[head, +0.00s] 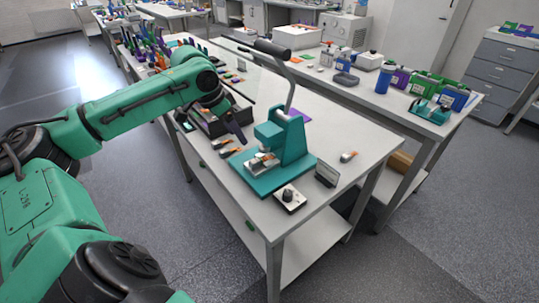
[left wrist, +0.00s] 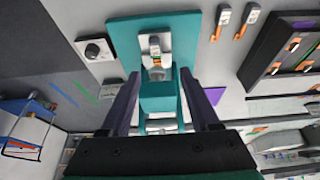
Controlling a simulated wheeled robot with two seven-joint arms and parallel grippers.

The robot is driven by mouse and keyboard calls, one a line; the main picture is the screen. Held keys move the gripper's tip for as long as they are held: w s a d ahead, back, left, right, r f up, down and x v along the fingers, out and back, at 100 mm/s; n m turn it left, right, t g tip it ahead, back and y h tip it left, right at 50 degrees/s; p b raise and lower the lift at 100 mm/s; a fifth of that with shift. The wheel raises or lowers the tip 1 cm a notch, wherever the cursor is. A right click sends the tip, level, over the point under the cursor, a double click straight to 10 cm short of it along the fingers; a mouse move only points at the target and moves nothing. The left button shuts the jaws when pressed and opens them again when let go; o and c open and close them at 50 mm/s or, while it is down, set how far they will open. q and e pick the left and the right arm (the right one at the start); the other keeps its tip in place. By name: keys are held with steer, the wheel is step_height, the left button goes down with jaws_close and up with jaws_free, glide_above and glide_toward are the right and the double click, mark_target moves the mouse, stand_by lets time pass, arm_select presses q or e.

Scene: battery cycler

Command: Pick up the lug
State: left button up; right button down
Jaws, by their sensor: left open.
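A small silver-and-orange piece that may be the lug lies loose on the table right of the teal press (head: 348,156). Two similar pieces, a first (head: 220,143) and a second (head: 231,152), lie left of the press; both show in the left wrist view, the first (left wrist: 247,20) and the second (left wrist: 221,22). Another sits in the teal press (head: 292,145), and it also shows in the left wrist view (left wrist: 155,46). My left gripper (head: 238,134) is open and empty above the table, behind and left of the press. In the left wrist view its fingers (left wrist: 158,100) flank the press's upper part.
A white box with a black knob (head: 289,199) stands at the press's front corner, and a small dark panel (head: 327,173) stands right of it. A dark tray (left wrist: 290,50) lies beside the loose pieces. The table's right side is mostly clear.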

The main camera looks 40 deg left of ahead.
mark_target(254, 161)
arm_select(q)
steer(key=p+x, duration=0.1)
steer(key=x, duration=0.3)
steer(key=p+x, duration=0.1)
steer(key=x, duration=0.3)
steer(key=p+x, duration=0.2)
steer(key=x, duration=0.1)
steer(key=shift+s+d+f, duration=0.15)
steer(key=shift+d+f, duration=0.3)
steer(key=shift+f, duration=0.35)
jaws_close()
arm_select(e)
steer(key=s+r, duration=0.2)
steer(key=s+d+r, duration=0.1)
steer(key=s+r, duration=0.1)
steer(key=shift+d+r, duration=0.15)
